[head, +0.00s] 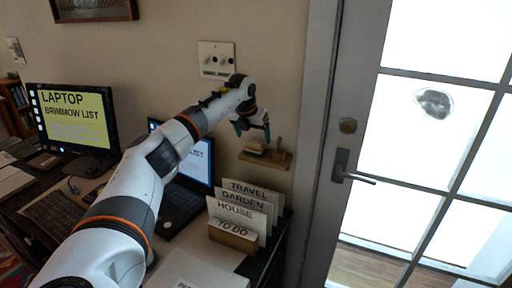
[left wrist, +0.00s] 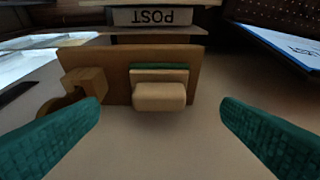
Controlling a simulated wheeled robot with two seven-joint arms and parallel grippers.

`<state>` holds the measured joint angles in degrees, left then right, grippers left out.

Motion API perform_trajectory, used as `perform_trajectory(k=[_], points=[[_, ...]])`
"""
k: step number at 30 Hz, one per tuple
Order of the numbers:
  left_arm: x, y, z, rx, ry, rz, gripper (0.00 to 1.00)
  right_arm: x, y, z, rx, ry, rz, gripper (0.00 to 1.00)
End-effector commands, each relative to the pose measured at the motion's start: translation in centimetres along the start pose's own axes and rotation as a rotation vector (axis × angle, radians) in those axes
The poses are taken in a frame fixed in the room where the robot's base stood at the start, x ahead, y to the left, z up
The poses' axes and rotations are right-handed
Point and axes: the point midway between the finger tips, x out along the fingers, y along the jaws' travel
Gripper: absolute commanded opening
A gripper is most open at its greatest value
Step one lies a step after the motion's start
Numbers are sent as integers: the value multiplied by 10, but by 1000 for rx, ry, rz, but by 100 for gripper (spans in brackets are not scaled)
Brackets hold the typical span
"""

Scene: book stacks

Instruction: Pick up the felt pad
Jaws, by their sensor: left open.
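The felt pad (head: 255,149) appears to be the small block with a pale wooden back and a green layer. It rests on a small wooden wall ledge (head: 278,162) beside the door. In the left wrist view the felt pad (left wrist: 158,95) lies ahead, near the middle, with the wooden ledge (left wrist: 205,62) around it. My left gripper (head: 252,130) is open and empty, just above the ledge in the head view. In the left wrist view its green fingers (left wrist: 161,108) stand wide apart, one on each side of the pad and clear of it. My right gripper is not in view.
A wooden piece with a rounded part (left wrist: 84,86) sits on the ledge left of the pad in the left wrist view. A card holder (head: 232,238) with labelled cards and a laptop (head: 182,205) stand on the desk below. The door handle (head: 352,175) is to the right.

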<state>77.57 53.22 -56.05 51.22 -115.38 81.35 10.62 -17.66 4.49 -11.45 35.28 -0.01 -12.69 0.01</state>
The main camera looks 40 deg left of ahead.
Motion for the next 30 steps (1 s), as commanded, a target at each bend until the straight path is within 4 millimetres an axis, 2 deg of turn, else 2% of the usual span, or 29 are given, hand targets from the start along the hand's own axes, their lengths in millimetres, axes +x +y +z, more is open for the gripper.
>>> perform_trajectory(k=[5,9,13,21,23,30], points=[[13,0,0,-1,-3,-1,87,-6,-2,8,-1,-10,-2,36],[34,1,1,-1,-4,-1,87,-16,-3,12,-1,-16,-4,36],[51,0,1,-2,-2,0,87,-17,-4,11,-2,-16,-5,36],[56,0,2,-1,0,-1,87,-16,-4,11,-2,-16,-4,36],[56,0,2,-1,0,-1,81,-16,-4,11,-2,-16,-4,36],[56,0,1,-1,0,-1,41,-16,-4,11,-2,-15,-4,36]])
